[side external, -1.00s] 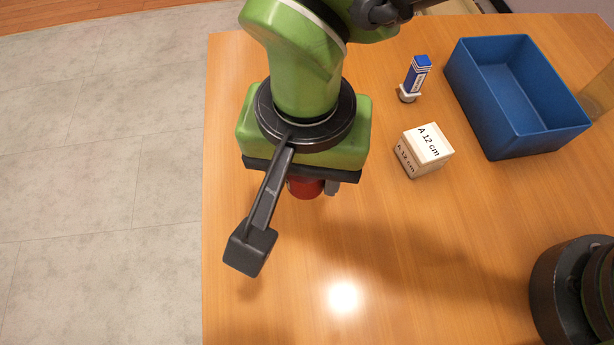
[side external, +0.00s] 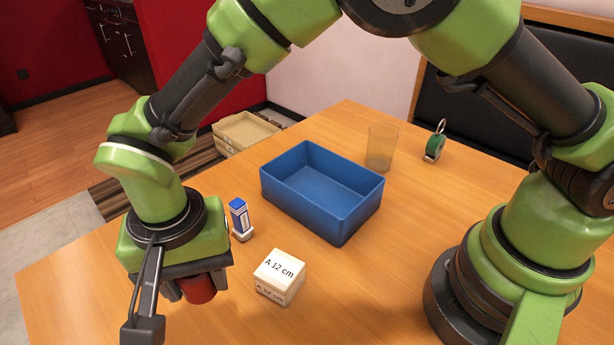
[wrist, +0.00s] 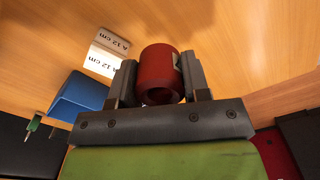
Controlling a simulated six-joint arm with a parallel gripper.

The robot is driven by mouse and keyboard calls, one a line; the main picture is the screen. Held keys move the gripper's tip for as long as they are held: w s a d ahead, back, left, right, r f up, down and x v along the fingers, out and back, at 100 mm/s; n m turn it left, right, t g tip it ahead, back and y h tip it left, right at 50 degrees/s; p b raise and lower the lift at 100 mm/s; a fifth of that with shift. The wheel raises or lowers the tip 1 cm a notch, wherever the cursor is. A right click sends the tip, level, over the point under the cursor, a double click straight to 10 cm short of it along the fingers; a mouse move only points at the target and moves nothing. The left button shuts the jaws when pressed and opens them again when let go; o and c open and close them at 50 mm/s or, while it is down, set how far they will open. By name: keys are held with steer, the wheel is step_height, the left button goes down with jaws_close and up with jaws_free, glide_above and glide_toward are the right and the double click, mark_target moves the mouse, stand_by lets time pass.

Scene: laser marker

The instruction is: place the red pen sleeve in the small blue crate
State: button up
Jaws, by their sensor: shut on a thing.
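The red pen sleeve (side external: 199,289) is a short, hollow red cylinder held below my wrist at the left of the side view. In the wrist view the sleeve (wrist: 156,72) sits between the two dark fingers of my gripper (wrist: 160,82), which is shut on it. In the side view my gripper (side external: 194,285) partly hides it. It looks to be held above the table, but the gap is hard to judge. The blue crate (side external: 348,216) stands open, with an empty-looking inside, to the right and farther back; part of it shows in the wrist view (wrist: 80,95).
A pale block marked "A 12 cm" (side external: 279,270) and an upright blue-and-white stick (side external: 239,216) stand between my gripper and the crate. A clear amber cup (side external: 381,148) and a green tape-like item (side external: 435,142) are behind the crate. The front table area is clear.

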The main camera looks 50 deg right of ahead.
steer(key=w+d+m, duration=0.2)
steer(key=w+d, duration=0.1)
steer(key=d, duration=0.4)
steer(key=w+d+m, duration=0.2)
steer(key=w+d, duration=0.2)
steer(key=d, duration=0.3)
steer(key=m, duration=0.4)
glide_above(320, 200)
step_height(320, 200, down, 5)
steer(key=shift+s+r, duration=0.1)
steer(key=shift+r, duration=0.05)
steer(key=shift+f, duration=2.35)
steer(key=shift+f, duration=0.15)
steer(key=o, duration=0.9)
